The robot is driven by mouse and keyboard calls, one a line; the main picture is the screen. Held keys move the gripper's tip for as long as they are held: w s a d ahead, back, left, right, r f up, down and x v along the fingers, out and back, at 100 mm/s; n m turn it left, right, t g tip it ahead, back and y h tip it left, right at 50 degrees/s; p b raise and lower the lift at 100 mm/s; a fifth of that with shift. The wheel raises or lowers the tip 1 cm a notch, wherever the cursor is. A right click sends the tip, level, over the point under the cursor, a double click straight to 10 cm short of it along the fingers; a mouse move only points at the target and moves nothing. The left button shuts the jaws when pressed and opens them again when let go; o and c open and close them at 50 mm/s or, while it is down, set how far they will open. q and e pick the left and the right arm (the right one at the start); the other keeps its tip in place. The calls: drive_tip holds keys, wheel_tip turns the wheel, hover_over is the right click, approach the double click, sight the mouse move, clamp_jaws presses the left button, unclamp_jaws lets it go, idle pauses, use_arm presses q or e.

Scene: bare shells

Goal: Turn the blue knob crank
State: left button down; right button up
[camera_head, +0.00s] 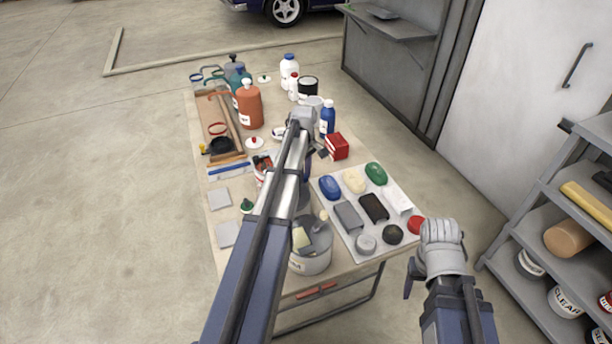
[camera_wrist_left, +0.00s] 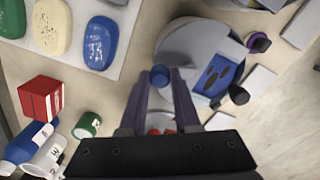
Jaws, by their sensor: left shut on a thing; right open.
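A small blue knob (camera_wrist_left: 160,77) shows in the left wrist view, between the tips of my left gripper's two fingers. My left gripper (camera_wrist_left: 161,88) is shut on it. The rest of the crank is mostly hidden by the fingers and the gripper body. In the head view my left arm reaches over the middle of the table and hides the knob. My right gripper (camera_head: 412,275) is open and empty, off the table's right edge near the front corner.
A grey round tub (camera_head: 310,262) stands near the table front. A pale mat (camera_head: 345,228) holds soaps and dark blocks on the right. A red box (camera_head: 337,147) and a blue bottle (camera_head: 327,118) stand near the arm. A shelf rack (camera_head: 520,245) is at the right.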

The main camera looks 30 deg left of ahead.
use_arm(q)
drive_tip(key=shift+w+a+n, duration=0.1)
drive_tip(key=shift+a+n, duration=0.2)
drive_tip(key=shift+n, duration=0.55)
drive_tip(key=shift+w+a+n, duration=0.1)
drive_tip(key=shift+a+n, duration=0.2)
drive_tip(key=shift+n, duration=0.55)
drive_tip(key=c, duration=0.6)
unclamp_jaws()
drive_tip(key=shift+r, duration=0.1)
wheel_tip(320, 180, up, 8)
drive_tip(key=p, duration=0.8)
drive_tip(key=shift+f, duration=0.2)
